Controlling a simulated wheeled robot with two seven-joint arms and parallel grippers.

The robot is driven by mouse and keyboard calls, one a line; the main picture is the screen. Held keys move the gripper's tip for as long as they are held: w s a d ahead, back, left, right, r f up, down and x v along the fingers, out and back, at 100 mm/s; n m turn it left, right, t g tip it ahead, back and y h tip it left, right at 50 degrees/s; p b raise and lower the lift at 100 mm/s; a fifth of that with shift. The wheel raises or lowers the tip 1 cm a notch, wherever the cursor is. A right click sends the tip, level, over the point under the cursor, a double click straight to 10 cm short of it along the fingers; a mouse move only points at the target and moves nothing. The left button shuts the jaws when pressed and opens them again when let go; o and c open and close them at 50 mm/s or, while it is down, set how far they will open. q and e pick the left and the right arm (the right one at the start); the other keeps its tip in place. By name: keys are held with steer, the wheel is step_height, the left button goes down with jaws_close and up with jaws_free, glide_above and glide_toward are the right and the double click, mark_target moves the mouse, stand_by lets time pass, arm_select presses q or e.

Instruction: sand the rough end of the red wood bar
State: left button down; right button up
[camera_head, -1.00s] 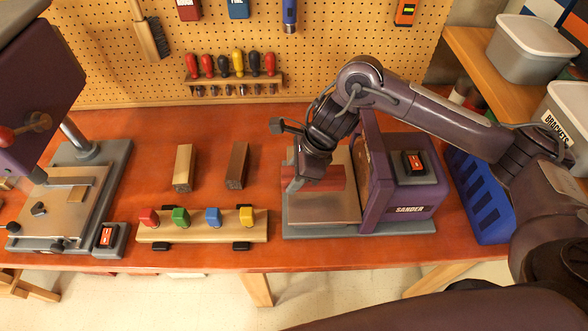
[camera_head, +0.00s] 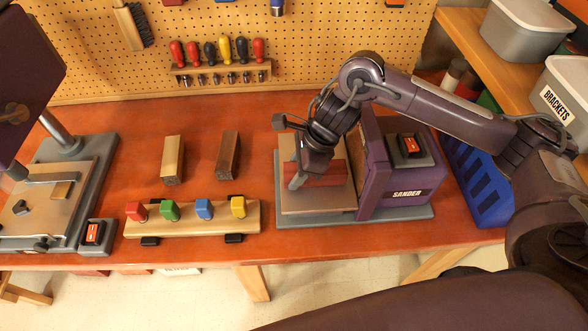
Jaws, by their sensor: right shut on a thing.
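The red wood bar (camera_head: 325,174) lies level over the sander's wooden table. My right gripper (camera_head: 298,182) is shut on the bar near its left end. The bar's right end is close to the purple sander (camera_head: 400,188), and I cannot tell whether it touches the sanding face. The sander's table (camera_head: 318,203) shows below the bar. A red switch (camera_head: 411,146) is on top of the sander. My left gripper is not in view.
A light wood bar (camera_head: 173,160) and a dark wood bar (camera_head: 228,155) lie left of the sander. A rack with coloured knobs (camera_head: 190,226) is in front of them. A drill press base (camera_head: 70,185) stands at left, a blue crate (camera_head: 478,185) at right.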

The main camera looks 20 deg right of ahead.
steer(key=shift+s+d+b, duration=0.2)
steer(key=shift+d+b, duration=0.05)
steer(key=shift+d, duration=0.4)
steer(key=shift+s+d+b, duration=0.15)
steer(key=shift+d+b, duration=0.1)
steer(key=shift+d, duration=0.4)
steer(key=shift+s+a+b, duration=0.1)
steer(key=shift+s+b, duration=0.5)
steer(key=shift+b, duration=0.15)
stand_by(0.4)
steer(key=shift+w+b, duration=0.4)
steer(key=shift+b, duration=0.25)
stand_by(0.5)
steer(key=shift+w+a, duration=0.3)
steer(key=shift+a, duration=0.65)
steer(key=shift+w+a, duration=0.25)
steer(key=shift+a, duration=0.7)
step_height(320, 180, up, 9)
steer(key=p, duration=0.7)
steer(key=shift+r, duration=0.1)
